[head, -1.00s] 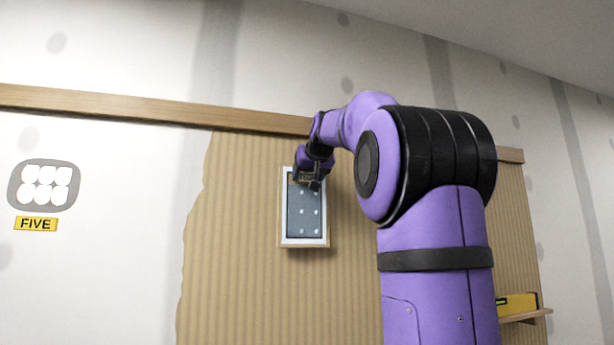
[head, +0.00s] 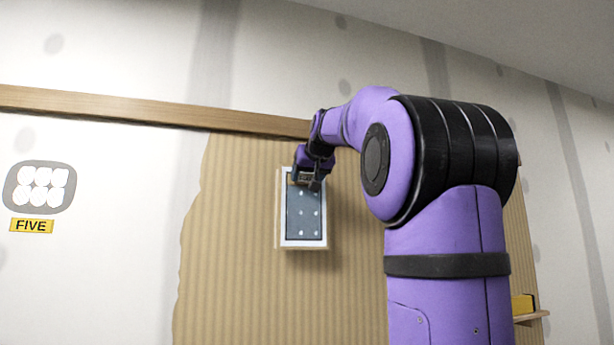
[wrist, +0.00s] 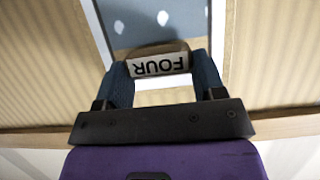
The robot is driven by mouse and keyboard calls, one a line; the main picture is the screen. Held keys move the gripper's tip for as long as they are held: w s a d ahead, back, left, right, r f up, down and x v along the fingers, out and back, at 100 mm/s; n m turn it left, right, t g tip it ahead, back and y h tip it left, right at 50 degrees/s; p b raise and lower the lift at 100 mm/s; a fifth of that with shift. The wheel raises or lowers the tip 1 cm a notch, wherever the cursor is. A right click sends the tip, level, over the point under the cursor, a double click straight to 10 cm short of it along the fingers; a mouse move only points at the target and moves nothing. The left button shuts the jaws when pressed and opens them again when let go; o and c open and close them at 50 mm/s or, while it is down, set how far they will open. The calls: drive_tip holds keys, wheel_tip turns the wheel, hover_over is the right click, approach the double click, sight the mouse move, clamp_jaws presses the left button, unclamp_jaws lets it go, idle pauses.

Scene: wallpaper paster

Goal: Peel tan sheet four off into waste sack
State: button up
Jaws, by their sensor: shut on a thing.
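The tan corrugated sheet (head: 250,280) covers the wall below a wooden rail, its left edge ragged. It also fills the sides of the wrist view (wrist: 50,75). A white-framed blue-grey panel with pale dots (head: 306,217) is in front of the sheet, with a shadow under its lower edge. A brown tab with a label reading FOUR (wrist: 158,66) is at the panel's end, upside down in the wrist view. My gripper (head: 306,182) is shut on this tab, one finger on each side (wrist: 160,72). No waste sack is in view.
A wooden rail (head: 150,112) runs along the wall above the sheet. At left, a grey plate with white shapes (head: 39,187) has a yellow FIVE label (head: 31,226) below it. A yellow object (head: 522,304) sits on a small shelf (head: 532,316) at lower right.

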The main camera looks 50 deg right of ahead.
drive_tip(key=s+a, duration=0.3)
drive_tip(key=s, duration=0.3)
drive_tip(key=shift+a, duration=0.3)
idle(0.6)
idle(0.8)
